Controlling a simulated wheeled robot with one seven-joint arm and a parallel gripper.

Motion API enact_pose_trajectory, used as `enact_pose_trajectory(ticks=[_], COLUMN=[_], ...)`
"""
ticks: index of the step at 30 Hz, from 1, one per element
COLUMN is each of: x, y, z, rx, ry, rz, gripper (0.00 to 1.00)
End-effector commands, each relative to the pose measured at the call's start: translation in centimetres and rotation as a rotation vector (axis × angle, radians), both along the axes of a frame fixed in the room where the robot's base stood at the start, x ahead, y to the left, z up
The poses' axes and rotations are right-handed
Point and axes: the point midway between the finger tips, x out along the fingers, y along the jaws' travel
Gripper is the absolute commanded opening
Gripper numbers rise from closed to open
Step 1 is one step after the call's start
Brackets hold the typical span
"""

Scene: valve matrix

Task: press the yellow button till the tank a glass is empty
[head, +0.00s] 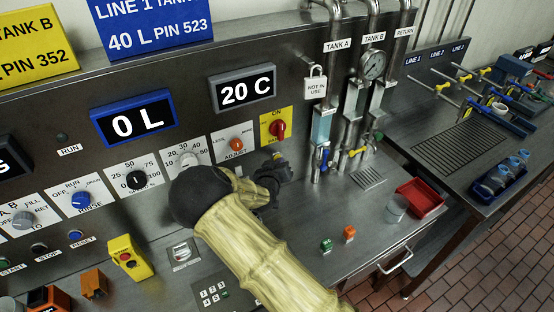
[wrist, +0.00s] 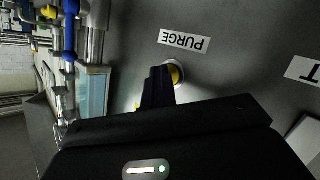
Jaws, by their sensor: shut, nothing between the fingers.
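The yellow button (wrist: 178,73) sits in a pale ring on the panel by the PURGE label (wrist: 183,41) in the wrist view. My gripper (wrist: 160,72) is shut and empty, its fingertips at the button and covering part of it. I cannot tell whether they touch or press it. In the head view my gripper (head: 279,161) is at the panel below the red knob, and the button is mostly hidden. The tank A glass (head: 322,126) stands right of it, under the TANK A label, with pale blue showing in it. A pale blue glass (wrist: 92,96) also shows in the wrist view.
A red knob (head: 278,129) on a yellow plate is just above my gripper. A blue valve handle (head: 324,158) and a yellow one (head: 357,152) are to the right. A clear beaker (head: 396,208) and a red tray (head: 421,196) stand on the bench.

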Motion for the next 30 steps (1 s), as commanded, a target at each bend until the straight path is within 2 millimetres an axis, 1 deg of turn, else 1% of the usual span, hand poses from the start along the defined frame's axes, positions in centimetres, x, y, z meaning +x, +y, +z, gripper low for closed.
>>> enact_pose_trajectory(ticks=[14,24,30], x=[0.1,-1.3,-1.5], y=[0.0,-0.6,-0.7], z=[0.1,0.1,0.1], rx=[0.001,0.0,0.0], ry=[-0.002,-0.001,-0.002], rz=[0.001,0.004,0.005], gripper=[0.0,0.0,0.0])
